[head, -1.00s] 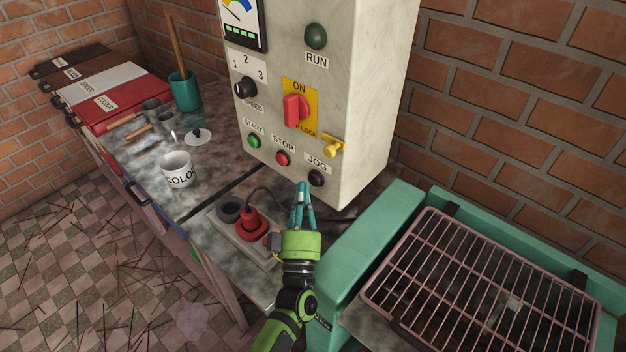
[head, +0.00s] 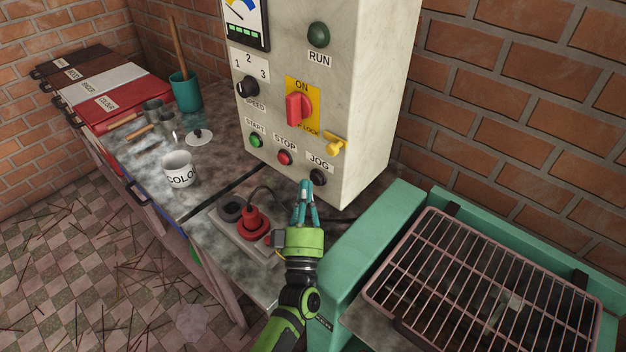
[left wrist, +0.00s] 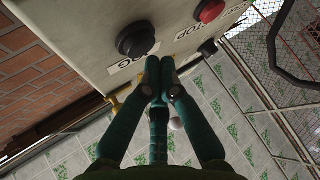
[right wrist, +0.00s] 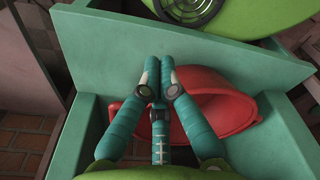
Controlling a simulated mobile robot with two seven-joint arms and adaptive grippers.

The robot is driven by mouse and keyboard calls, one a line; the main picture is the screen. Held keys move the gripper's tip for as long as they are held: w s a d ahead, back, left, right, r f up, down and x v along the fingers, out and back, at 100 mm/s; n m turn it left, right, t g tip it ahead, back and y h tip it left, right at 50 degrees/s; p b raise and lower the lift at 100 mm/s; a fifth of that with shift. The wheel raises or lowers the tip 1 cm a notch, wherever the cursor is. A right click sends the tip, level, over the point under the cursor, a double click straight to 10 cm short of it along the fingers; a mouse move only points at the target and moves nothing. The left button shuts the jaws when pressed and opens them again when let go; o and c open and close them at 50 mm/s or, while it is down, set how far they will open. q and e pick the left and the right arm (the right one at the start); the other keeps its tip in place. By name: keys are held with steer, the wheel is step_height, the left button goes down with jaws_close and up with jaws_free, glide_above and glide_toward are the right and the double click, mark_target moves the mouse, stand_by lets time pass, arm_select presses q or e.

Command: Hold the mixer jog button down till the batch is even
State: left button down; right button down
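The mixer control box (head: 370,110) has a black jog button (head: 318,177) at its lower right, under the JOG label. My left gripper (head: 305,184) is just below and left of that button, its teal fingers drawn together. In the left wrist view the jog button (left wrist: 136,40) is just above and left of the fingertips (left wrist: 160,66). The fingertips look slightly apart from it, and I see no press. Nothing shows between them. My right gripper (right wrist: 158,66) is also shut, over a red object (right wrist: 215,103). The batch is not seen.
Red stop (head: 284,157) and green start (head: 256,140) buttons are left of the jog button. A yellow lever (head: 336,145) is above it. A red plug (head: 251,222) with a cable is below left. A green frame with a rack (head: 480,285) stands at right.

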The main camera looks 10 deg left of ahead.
arm_select(q)
steer(key=shift+w+d+r+b, duration=0.15)
steer(key=shift+d+r+b, duration=0.25)
steer(key=shift+r, duration=0.1)
stand_by(1.2)
steer(key=shift+f, duration=0.3)
stand_by(3.0)
steer(key=shift+a, duration=0.1)
steer(key=s+a+p, duration=0.1)
steer(key=s+a+f+p, duration=0.1)
steer(key=s, duration=0.1)
steer(key=shift+s+a+p, duration=0.1)
steer(key=shift+a+p, duration=0.05)
steer(key=shift+p, duration=0.15)
steer(key=shift+r, duration=0.1)
stand_by(0.4)
